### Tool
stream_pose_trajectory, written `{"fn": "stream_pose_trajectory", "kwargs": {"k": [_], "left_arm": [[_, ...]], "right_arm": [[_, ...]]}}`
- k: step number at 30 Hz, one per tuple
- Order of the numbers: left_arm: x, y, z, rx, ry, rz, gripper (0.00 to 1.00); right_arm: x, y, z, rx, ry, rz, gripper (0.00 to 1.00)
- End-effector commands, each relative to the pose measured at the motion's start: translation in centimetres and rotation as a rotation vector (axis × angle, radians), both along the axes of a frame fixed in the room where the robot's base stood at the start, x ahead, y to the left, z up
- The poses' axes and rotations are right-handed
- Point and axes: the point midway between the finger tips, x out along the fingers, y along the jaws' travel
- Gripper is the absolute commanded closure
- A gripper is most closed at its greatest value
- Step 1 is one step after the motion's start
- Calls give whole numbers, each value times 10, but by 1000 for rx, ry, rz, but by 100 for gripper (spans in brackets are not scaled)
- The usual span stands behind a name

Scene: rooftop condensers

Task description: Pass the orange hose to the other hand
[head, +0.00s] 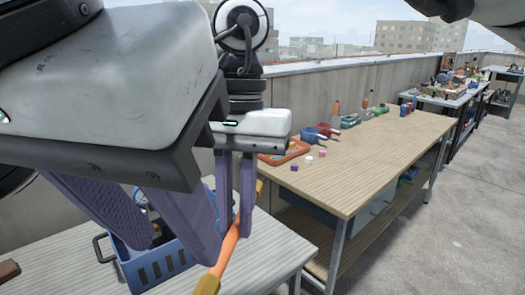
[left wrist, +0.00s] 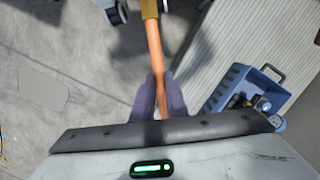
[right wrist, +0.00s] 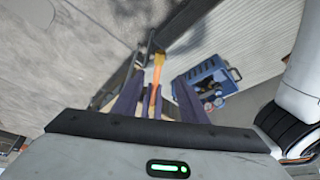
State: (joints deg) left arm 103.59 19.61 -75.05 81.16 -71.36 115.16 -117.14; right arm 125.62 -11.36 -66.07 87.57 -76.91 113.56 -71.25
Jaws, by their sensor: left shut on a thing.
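The orange hose (head: 231,245) has yellow ends and slants below my left gripper (head: 236,222), whose purple fingers are shut on it. In the left wrist view the hose (left wrist: 154,55) runs up from between the left fingers (left wrist: 160,105) to a yellow end. My right gripper (head: 150,228) is large in the left foreground of the head view, its fingers spread apart. In the right wrist view the hose (right wrist: 157,75) shows between the open right fingers (right wrist: 156,98). I cannot tell whether they touch it.
A blue crate (head: 162,272) with items in it stands on the near grey table (head: 265,255), close behind the grippers. To the right, a wooden workbench (head: 375,155) holds an orange tray (head: 285,153), small caps and tools along its back. Concrete floor is clear at far right.

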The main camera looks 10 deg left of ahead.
Motion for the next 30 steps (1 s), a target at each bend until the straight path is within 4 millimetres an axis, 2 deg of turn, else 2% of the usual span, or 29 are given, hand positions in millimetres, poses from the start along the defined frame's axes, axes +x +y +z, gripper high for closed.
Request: {"fn": "stream_pose_trajectory", "kwargs": {"k": [9,15,21,30], "left_arm": [[0,0,0,0,0,0,100],[0,0,0,0,0,0,100],[0,0,0,0,0,0,100],[0,0,0,0,0,0,100]], "right_arm": [[23,-2,-55,4,7,-2,61],[35,-3,-84,5,8,-3,61],[41,-4,-99,7,7,-4,61],[42,-4,-101,7,6,-4,61]]}}
